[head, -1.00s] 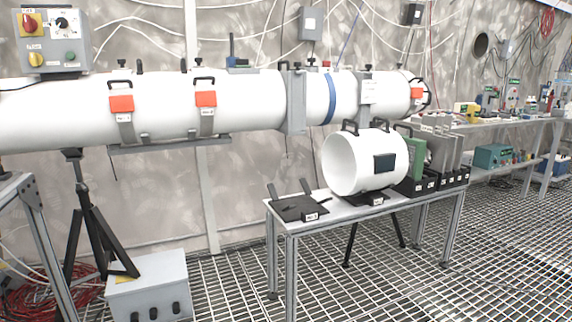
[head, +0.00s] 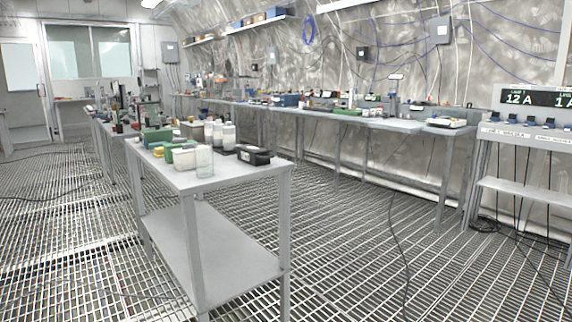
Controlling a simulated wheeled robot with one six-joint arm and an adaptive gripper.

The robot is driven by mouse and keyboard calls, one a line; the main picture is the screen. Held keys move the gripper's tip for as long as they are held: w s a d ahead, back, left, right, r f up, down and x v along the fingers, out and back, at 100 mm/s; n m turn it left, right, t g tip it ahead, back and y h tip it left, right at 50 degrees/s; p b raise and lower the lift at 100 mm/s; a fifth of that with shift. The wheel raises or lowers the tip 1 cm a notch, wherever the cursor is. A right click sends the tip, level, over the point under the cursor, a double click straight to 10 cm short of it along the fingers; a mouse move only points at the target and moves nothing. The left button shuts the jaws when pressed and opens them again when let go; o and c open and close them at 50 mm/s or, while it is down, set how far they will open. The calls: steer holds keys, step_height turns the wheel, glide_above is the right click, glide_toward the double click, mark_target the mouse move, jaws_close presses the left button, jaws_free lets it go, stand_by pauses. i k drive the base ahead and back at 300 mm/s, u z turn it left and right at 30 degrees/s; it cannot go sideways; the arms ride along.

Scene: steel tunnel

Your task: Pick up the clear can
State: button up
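A clear, see-through cylinder (head: 204,161) stands upright near the front edge of a small grey table (head: 190,183) left of centre in the head view. It looks like the clear can, though it is small at this distance. A white container (head: 183,158) stands just left of it, and a black box (head: 254,155) lies to its right. My gripper does not show in the head view.
White-topped jars (head: 228,135) and green boxes (head: 157,137) crowd the small table behind the cylinder. A long bench (head: 345,118) lines the wall. A black cable (head: 396,235) crosses the grated floor, which is otherwise open to the right.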

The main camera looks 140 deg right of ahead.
mark_target(203, 151)
steer(key=z, duration=5.4)
steer(key=i, duration=1.05)
steer(key=u, duration=2.6)
